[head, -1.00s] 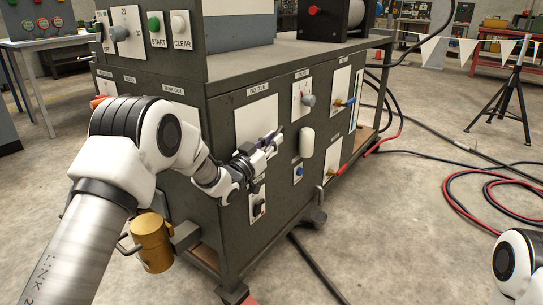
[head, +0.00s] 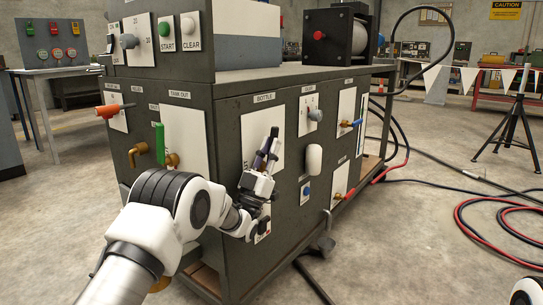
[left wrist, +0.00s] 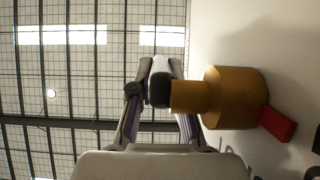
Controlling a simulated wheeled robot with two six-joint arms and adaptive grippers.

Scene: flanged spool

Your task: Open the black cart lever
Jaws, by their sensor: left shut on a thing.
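The black lever (left wrist: 159,88) shows in the left wrist view as a dark rounded grip joined to a brass valve body (left wrist: 232,97). My left gripper (left wrist: 157,76) is shut on the grip, one finger on each side. In the head view my left gripper (head: 268,145) points upward in front of the white plate (head: 256,122) under the BOTTLE label. There it hides most of the lever. My right gripper is out of view; only a piece of my right arm shows at the bottom right corner.
The dark cart (head: 230,130) carries an orange-red handle (head: 115,109), a green handle (head: 160,143), a blue-handled valve (head: 350,123) and a red-handled valve (head: 344,195). A red block (left wrist: 278,123) sits beside the brass body. Hoses (head: 500,215) lie on the floor at right.

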